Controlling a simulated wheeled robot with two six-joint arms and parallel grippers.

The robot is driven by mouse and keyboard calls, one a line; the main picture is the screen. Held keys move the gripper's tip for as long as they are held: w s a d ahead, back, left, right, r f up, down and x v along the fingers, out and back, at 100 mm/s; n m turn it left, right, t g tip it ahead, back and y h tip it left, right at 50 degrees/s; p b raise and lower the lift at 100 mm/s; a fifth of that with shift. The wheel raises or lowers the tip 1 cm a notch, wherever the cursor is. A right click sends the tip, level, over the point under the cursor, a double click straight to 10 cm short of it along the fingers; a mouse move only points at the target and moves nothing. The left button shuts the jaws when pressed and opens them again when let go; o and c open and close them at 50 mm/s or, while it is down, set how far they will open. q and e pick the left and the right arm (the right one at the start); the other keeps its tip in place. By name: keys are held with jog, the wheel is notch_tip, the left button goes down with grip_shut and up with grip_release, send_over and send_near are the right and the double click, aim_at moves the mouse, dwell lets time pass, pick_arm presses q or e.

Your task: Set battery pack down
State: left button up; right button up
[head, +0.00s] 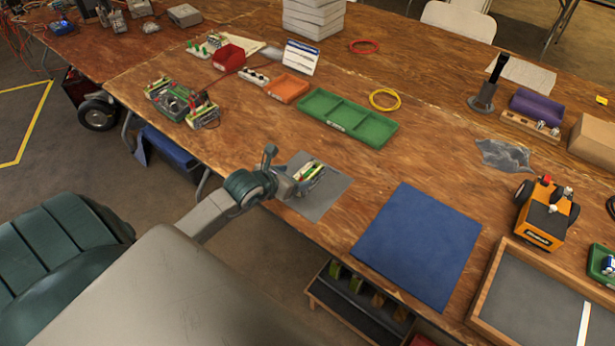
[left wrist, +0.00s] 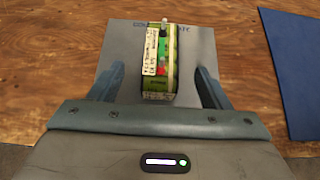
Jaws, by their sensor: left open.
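The battery pack (head: 308,172) is a small green and white block with a red spot and a clear tip on top. It rests on a grey mat (head: 334,186) near the table's front edge. In the left wrist view the battery pack (left wrist: 158,62) stands between the two dark fingers of my left gripper (left wrist: 158,90), with a gap on each side. The gripper is open. In the head view my left gripper (head: 300,180) is just at the pack and partly hides it. My right gripper is not in view.
A blue mat (head: 418,243) lies to the right of the grey mat. A green divided tray (head: 348,117), an orange tray (head: 287,88) and a yellow cable ring (head: 385,99) lie behind. An orange wheeled robot (head: 546,212) and a wood-framed board (head: 535,300) are at the right.

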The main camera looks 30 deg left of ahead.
aim_at(308, 173)
pick_arm(q)
jog(key=x, duration=0.3)
jog(key=shift+w+d, duration=0.1)
jog(key=p+x, duration=0.1)
jog(key=x, duration=0.3)
jog(key=shift+w+d+f+p, duration=0.1)
jog(key=shift+w+f+p, duration=0.1)
jog(key=shift+p, duration=0.2)
jog(key=shift+w+f, duration=0.15)
jog(key=shift+w, duration=0.05)
jog(key=shift+c, duration=0.4)
grip_shut()
